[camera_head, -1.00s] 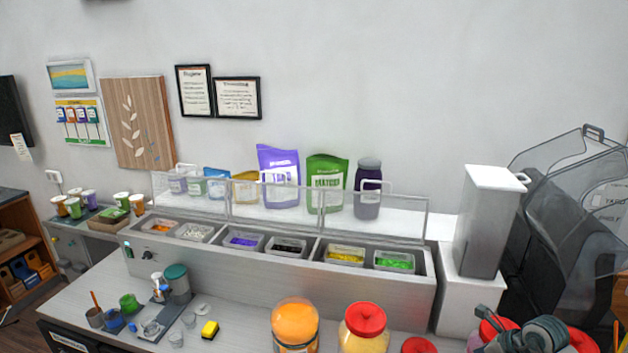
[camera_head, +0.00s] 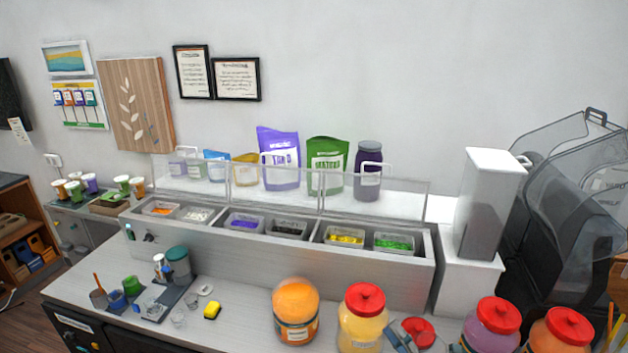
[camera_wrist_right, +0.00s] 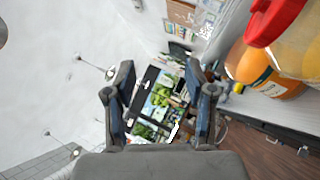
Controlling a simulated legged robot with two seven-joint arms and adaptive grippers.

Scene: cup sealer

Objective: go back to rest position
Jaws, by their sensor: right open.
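My right gripper (camera_head: 412,340) shows only in part at the bottom edge of the head view, in front of a small red lid (camera_head: 418,330). In the right wrist view my right gripper (camera_wrist_right: 163,92) has its two dark fingers spread apart with nothing between them. My left gripper is not in either view.
Large jars, one orange (camera_head: 295,312) and one yellow with a red lid (camera_head: 362,318), stand along the counter front. Two more red-lidded jars (camera_head: 490,330) are at right.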

